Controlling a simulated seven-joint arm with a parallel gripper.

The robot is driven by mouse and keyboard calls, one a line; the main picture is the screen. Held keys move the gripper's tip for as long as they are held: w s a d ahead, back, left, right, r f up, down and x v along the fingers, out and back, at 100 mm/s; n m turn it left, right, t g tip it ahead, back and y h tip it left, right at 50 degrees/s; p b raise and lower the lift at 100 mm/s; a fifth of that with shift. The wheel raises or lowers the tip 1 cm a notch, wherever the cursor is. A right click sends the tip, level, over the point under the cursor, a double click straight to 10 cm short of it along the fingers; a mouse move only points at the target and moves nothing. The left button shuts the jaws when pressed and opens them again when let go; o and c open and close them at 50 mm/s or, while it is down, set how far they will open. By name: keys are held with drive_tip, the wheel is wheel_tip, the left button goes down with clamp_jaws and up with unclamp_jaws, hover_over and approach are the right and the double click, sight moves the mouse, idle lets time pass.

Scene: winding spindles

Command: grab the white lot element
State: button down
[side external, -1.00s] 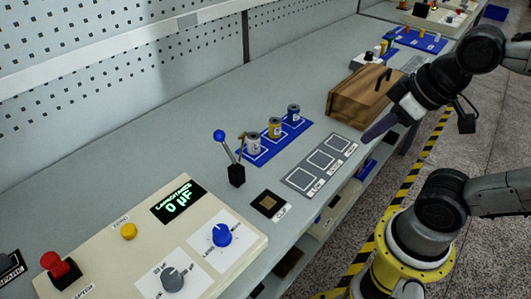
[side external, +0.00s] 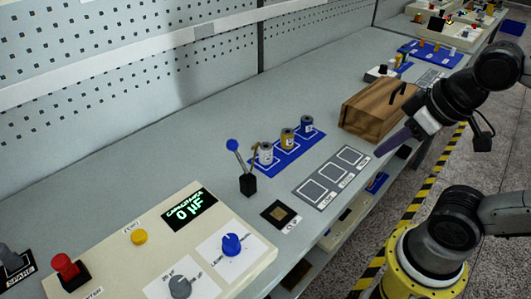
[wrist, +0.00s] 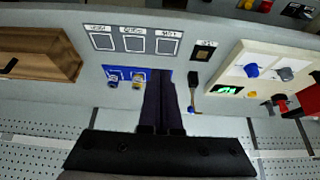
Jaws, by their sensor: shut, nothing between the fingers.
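Three small labelled spools stand upright on a blue mat (side external: 262,170) on the bench. The nearest is white-grey (side external: 266,154), the middle one yellow (side external: 287,139), the farthest blue with a pale label (side external: 306,126). My gripper (side external: 380,154) is shut and empty, its purple fingers in the air to the right of the mat, apart from the spools. In the wrist view, my gripper's fingers (wrist: 166,75) lie together and cover the right end of the mat. The blue spool (wrist: 112,80) and yellow spool (wrist: 138,81) show there; the white-grey one is hidden.
A blue-knobbed lever (side external: 247,184) stands beside the mat's near end. A grey plate with three outlined squares (side external: 311,207) lies in front. A wooden box (side external: 375,108) stands behind, and a cream control panel (side external: 140,270) is at the near left.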

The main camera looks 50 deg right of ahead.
drive_tip(key=c, duration=1.6)
unclamp_jaws()
drive_tip(key=shift+c, duration=1.5)
unclamp_jaws()
